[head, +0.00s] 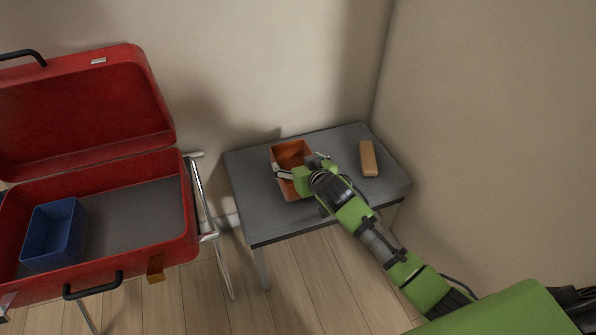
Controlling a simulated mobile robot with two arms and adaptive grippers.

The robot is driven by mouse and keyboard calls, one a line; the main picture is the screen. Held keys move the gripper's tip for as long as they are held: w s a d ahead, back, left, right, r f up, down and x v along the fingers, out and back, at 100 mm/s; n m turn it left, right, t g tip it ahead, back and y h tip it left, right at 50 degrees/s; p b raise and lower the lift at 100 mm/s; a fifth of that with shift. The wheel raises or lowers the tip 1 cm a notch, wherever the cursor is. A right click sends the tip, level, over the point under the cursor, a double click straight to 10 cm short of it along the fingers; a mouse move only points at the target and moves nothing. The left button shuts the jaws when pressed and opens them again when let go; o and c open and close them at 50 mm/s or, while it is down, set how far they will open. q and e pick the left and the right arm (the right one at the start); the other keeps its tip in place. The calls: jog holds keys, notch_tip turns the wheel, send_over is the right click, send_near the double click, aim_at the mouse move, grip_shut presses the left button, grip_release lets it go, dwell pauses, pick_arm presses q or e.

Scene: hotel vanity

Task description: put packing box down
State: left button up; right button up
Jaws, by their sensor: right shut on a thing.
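The packing box is an orange open-topped box (288,150) at the middle of the small grey table (272,222). My right gripper (300,170) reaches in from the lower right and is shut on the box's near side. The gripper hides part of the box's front and right wall. The box looks upright and at the tabletop, but I cannot tell whether its base touches the surface. My left gripper is not in view.
A tan block (369,158) lies on the table's right side. An open red suitcase (150,262) on a metal stand (207,200) is at the left, with a blue box (53,232) inside. Walls border the table behind and at right.

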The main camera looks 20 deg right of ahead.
notch_tip(320, 180, down, 2)
jog(key=shift+f, duration=0.2)
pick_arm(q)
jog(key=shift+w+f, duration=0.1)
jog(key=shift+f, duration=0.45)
pick_arm(e)
jog(key=shift+s, duration=0.1)
jog(key=o, duration=1.5)
jog(key=shift+r, duration=0.1)
